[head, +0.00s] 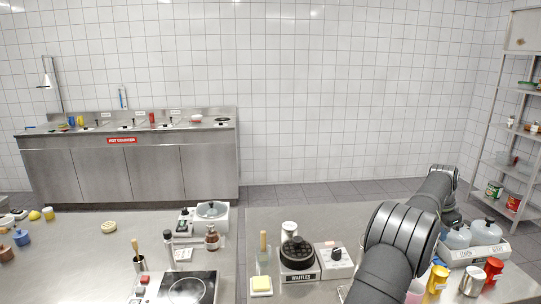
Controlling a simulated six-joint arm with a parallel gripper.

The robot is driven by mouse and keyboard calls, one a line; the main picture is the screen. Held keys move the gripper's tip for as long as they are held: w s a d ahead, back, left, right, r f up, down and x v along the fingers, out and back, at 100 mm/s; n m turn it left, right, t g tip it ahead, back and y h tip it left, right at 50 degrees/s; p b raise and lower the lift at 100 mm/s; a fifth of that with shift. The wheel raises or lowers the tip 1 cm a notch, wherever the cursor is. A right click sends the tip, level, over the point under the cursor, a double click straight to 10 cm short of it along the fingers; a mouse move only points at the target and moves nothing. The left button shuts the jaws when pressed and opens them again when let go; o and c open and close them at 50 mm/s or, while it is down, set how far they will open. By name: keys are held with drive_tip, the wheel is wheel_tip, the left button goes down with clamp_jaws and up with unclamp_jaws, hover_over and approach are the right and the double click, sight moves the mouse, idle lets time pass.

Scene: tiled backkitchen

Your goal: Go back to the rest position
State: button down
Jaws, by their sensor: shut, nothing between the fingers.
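My dark grey arm rises from the bottom edge right of centre and reaches up and back over the right counter (338,222). Its far joints bend near the crate of white jugs. My gripper is not visible; the arm's end is hidden behind its own links or too small to make out.
A waffle iron (298,260) and a white control box (335,262) stand left of my arm. Right of it are a crate of jugs (478,250), a yellow cup (438,278), a metal cup (472,281) and a red cup (493,269). A shelf rack (505,135) stands far right.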

idle(0.3)
drive_tip(key=x, duration=0.4)
drive_tip(key=shift+a+f, duration=0.1)
drive_tip(key=shift+f, duration=0.05)
wheel_tip(320, 180, up, 10)
drive_tip(key=w+a, duration=0.2)
drive_tip(key=a, duration=0.1)
drive_tip(key=d+f, duration=0.1)
drive_tip(key=f, duration=0.2)
drive_tip(key=s+d+f, duration=0.1)
drive_tip(key=f, duration=0.2)
drive_tip(key=s+d+f, duration=0.1)
drive_tip(key=f, duration=0.3)
drive_tip(key=w+v, duration=0.1)
drive_tip(key=v, duration=1)
drive_tip(key=s+a+r+n+t, duration=0.2)
drive_tip(key=s+a+r+n, duration=0.2)
drive_tip(key=s+r, duration=0.2)
drive_tip(key=s+a+r+n+t, duration=0.1)
drive_tip(key=s+a+r+n, duration=0.2)
drive_tip(key=s+r+n, duration=0.25)
drive_tip(key=x, duration=0.7)
drive_tip(key=shift+d+f+m+h, duration=0.15)
drive_tip(key=shift+d+m+h, duration=0.15)
drive_tip(key=shift+d+m, duration=0.05)
drive_tip(key=shift+f, duration=0.1)
idle(1.2)
